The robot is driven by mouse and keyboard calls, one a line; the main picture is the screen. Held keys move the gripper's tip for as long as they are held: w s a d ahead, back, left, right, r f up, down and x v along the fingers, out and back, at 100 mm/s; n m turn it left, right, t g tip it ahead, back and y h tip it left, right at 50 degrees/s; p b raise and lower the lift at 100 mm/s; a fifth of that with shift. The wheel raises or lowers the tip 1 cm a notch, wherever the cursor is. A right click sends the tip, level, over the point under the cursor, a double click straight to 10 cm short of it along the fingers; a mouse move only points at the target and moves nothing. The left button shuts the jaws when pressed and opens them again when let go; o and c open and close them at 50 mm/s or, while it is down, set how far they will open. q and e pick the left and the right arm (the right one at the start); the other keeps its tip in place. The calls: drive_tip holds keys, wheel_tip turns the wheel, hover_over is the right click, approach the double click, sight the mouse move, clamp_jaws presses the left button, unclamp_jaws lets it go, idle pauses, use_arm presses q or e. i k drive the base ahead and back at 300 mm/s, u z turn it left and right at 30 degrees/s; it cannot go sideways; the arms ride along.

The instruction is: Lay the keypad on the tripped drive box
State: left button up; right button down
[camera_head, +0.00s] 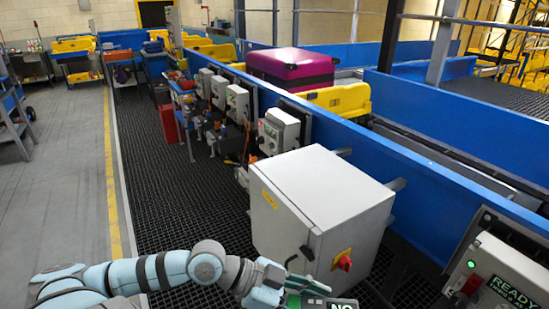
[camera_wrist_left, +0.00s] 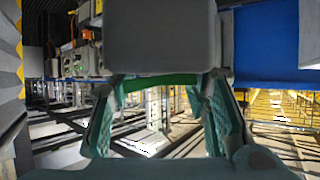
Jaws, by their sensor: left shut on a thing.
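My left gripper (camera_head: 297,287) is at the bottom of the head view, shut on the keypad (camera_head: 343,304). The keypad is cut off by the frame's lower edge; the letters "NO" show on it. A drive box (camera_head: 500,280) at the lower right shows a green "READY" display. Other drive boxes (camera_head: 280,130) line the blue rail; their displays are too small to read, so I cannot tell which is tripped. My right gripper is out of view.
A large grey cabinet (camera_head: 318,187) with a red and yellow switch (camera_head: 342,261) stands just beyond my left gripper. The blue conveyor wall (camera_head: 400,160) runs behind it. A magenta suitcase (camera_head: 292,66) lies on the conveyor.

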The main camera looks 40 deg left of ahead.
sight(280, 115)
drive_tip(key=u, duration=2.45)
drive_tip(key=i, duration=3.1)
drive_tip(key=z, duration=3.6)
drive_tip(key=i, duration=0.55)
